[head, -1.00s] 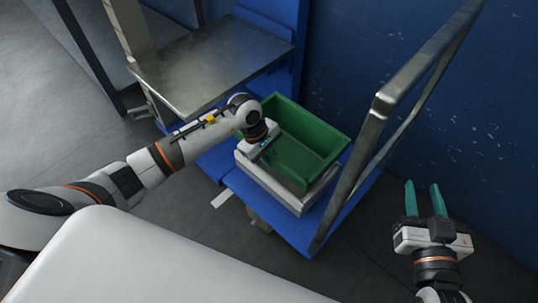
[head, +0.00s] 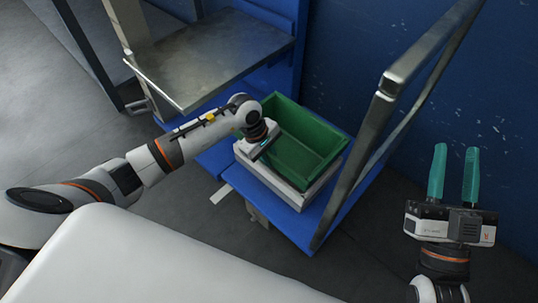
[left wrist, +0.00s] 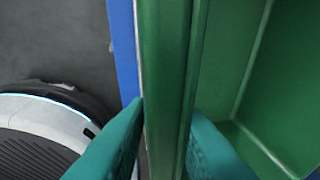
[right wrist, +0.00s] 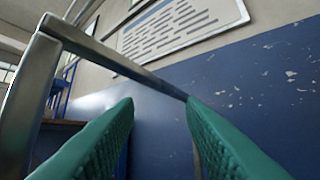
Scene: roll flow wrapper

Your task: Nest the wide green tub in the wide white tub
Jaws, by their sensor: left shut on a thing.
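The wide green tub (head: 298,148) sits over the wide white tub (head: 275,183), with its lower part hidden by the white walls. Its upper walls stand above the white rim; I cannot tell whether it rests on the bottom. My left gripper (head: 262,150) is at the tub's near left wall. In the left wrist view, its teal fingers (left wrist: 160,135) are on either side of the green wall (left wrist: 165,60), shut on it. My right gripper (head: 454,175) is open and empty, right of the cart; its spread fingers also show in the right wrist view (right wrist: 160,115).
The tubs stand on a blue platform cart (head: 285,222) with a metal push handle (head: 385,95) between them and my right gripper. A metal-topped table (head: 210,62) stands behind to the left. A blue wall (head: 480,100) closes off the right.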

